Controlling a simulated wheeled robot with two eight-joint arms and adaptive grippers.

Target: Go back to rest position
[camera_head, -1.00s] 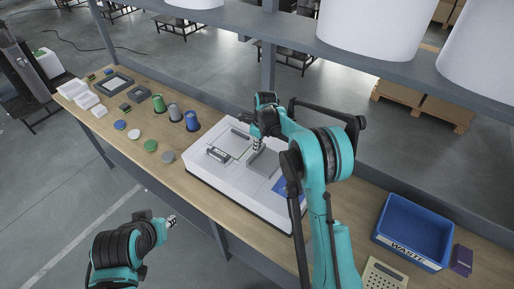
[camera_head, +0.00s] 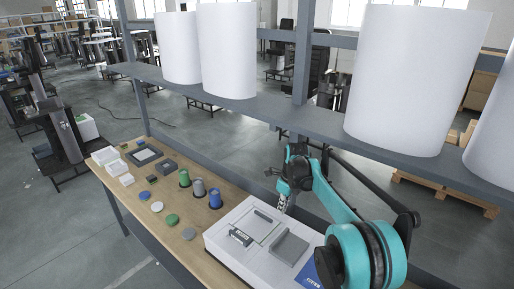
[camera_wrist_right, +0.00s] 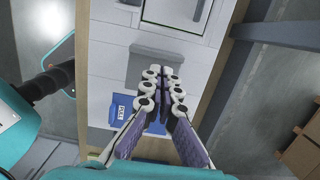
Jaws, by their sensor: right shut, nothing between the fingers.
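My right gripper (camera_head: 282,203) hangs above the white station (camera_head: 228,246) on the workbench, near its back edge. In the right wrist view the right gripper (camera_wrist_right: 161,72) has its fingertips together with nothing between them. Under it the white station shows a grey block, a blue panel (camera_wrist_right: 122,108) marked PULL and a framed lid (camera_wrist_right: 172,10). The fingers look apart from the surface. My left gripper is not in the head view now.
A shelf (camera_head: 290,116) with several large white cylinders (camera_head: 405,80) runs above the bench. Green, grey and blue cups (camera_head: 215,199), coloured discs (camera_head: 171,220) and white boxes (camera_head: 104,156) stand on the wooden bench (camera_head: 150,190) to the left.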

